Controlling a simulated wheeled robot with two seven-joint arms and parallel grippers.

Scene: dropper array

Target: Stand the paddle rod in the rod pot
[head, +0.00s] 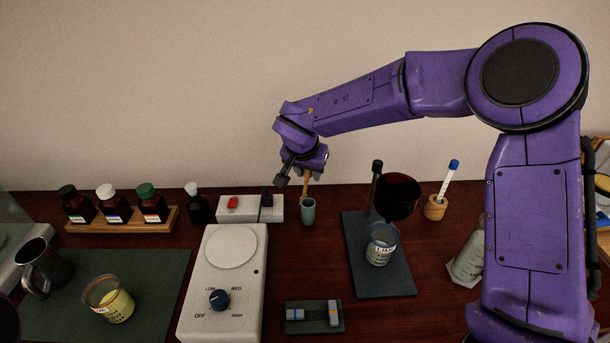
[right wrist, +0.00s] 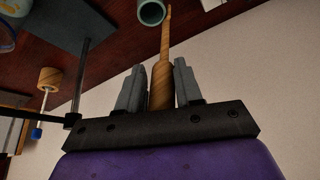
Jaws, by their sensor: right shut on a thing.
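The paddle rod (head: 305,188) is a thin wooden rod with a thicker handle, also seen in the right wrist view (right wrist: 165,50). My right gripper (head: 305,175) is shut on its handle and holds it nearly upright, thin end down. The rod pot (head: 308,212) is a small teal cup standing on the table below. In the right wrist view the thin end passes close by the rim of the pot (right wrist: 151,13). My left gripper is not in view.
A white switch box (head: 232,208) stands just left of the pot, with a hotplate (head: 225,300) in front. A stand base (head: 390,285) with a dark funnel (head: 398,195) is to the right. A wooden holder (head: 435,208) stands further right. Bare table surrounds the pot's front.

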